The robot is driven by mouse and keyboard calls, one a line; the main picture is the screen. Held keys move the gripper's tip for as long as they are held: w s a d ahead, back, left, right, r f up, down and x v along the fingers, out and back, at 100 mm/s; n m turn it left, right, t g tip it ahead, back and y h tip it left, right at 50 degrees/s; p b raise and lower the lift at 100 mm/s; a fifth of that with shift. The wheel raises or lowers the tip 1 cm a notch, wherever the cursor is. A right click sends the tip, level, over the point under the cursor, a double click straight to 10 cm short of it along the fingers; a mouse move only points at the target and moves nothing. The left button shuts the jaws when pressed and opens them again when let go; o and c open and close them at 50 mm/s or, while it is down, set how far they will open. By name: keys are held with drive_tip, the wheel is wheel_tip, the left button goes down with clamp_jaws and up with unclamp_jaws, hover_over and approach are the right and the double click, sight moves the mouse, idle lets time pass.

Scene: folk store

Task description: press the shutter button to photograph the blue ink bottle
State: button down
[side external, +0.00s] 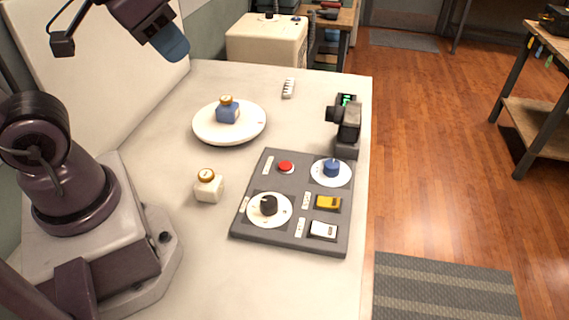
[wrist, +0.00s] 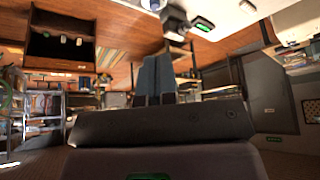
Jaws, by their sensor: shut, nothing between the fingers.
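The blue ink bottle (side external: 228,114) with a brass-coloured cap stands upright on a white round turntable (side external: 206,130). A black camera (side external: 348,122) on a dark stand is to its right. In front of the camera lies a dark grey control panel (side external: 290,232). It carries a red round button (side external: 286,166), a yellow button (side external: 327,203), a white button (side external: 323,230), a blue knob (side external: 331,168) and a black knob (side external: 268,205). Its labels are too small to read. My gripper (side external: 176,49) is shut and empty, high at the upper left, apart from everything. Its blue fingers (wrist: 156,80) show in the wrist view.
A white bottle (side external: 208,188) stands left of the panel. A small pale ribbed object (side external: 288,88) lies behind the turntable. The white table (side external: 180,270) is otherwise mostly clear, with its right edge close beside panel and camera. The wrist view faces the room and shelves (wrist: 62,40).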

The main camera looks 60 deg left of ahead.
drive_tip(key=m+t+h, duration=0.1)
drive_tip(key=m+t, duration=0.2)
drive_tip(key=m, duration=0.8)
hover_over(285, 167)
wheel_tip(285, 167, down, 21)
drive_tip(key=shift+f, duration=0.2)
drive_tip(key=shift+f, duration=4.45)
drive_tip(key=shift+f, duration=0.1)
